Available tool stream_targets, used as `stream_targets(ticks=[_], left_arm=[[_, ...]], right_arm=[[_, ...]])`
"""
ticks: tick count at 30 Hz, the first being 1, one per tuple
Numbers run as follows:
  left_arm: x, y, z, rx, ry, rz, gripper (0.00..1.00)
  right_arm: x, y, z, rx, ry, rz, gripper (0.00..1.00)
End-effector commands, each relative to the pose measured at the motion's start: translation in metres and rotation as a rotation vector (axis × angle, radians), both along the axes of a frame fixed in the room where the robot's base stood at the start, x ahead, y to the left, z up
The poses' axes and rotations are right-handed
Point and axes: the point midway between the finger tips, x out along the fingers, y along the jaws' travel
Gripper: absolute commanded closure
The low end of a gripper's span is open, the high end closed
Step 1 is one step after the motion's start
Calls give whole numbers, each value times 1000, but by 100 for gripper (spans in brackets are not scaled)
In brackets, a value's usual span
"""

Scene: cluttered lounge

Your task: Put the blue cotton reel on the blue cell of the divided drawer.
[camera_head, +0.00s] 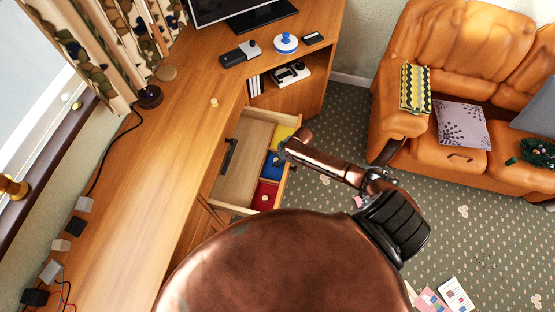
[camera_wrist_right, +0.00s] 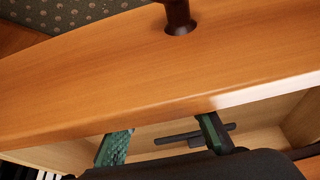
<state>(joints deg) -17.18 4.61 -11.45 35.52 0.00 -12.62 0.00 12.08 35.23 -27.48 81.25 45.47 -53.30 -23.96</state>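The divided drawer (camera_head: 232,207) is pulled out of the wooden desk in the head view. Along its front side run a yellow cell, a blue cell (camera_head: 268,172) and a red cell (camera_head: 262,203). A small pale object sits in the red cell. I cannot make out the blue cotton reel for certain; something small shows at the blue cell, partly by my gripper. My right gripper (camera_head: 284,150) is over the drawer's front side near the blue cell. In the right wrist view its green fingers (camera_wrist_right: 164,139) are apart, with no held object visible between them. My left gripper is not in view.
A dark object (camera_head: 229,155) lies in the drawer's wide plain compartment. A small pale object (camera_head: 214,102) stands on the desk. A blue and white round item (camera_head: 286,42) is further back. A dark knob (camera_wrist_right: 179,14) projects from wood in the wrist view.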

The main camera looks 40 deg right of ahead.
Motion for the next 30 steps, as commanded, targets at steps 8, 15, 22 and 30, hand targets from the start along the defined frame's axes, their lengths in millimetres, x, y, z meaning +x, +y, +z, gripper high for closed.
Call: stream_targets(ticks=[8, 15, 22, 30], left_arm=[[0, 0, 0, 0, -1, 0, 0], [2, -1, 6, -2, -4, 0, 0], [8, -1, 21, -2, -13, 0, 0], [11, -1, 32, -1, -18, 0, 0]], right_arm=[[0, 0, 0, 0, 0, 0, 65], [-3, -4, 15, -1, -1, -1, 65], [-16, -15, 60, -2, -3, 1, 65], [-31, -27, 102, -1, -1, 1, 65]])
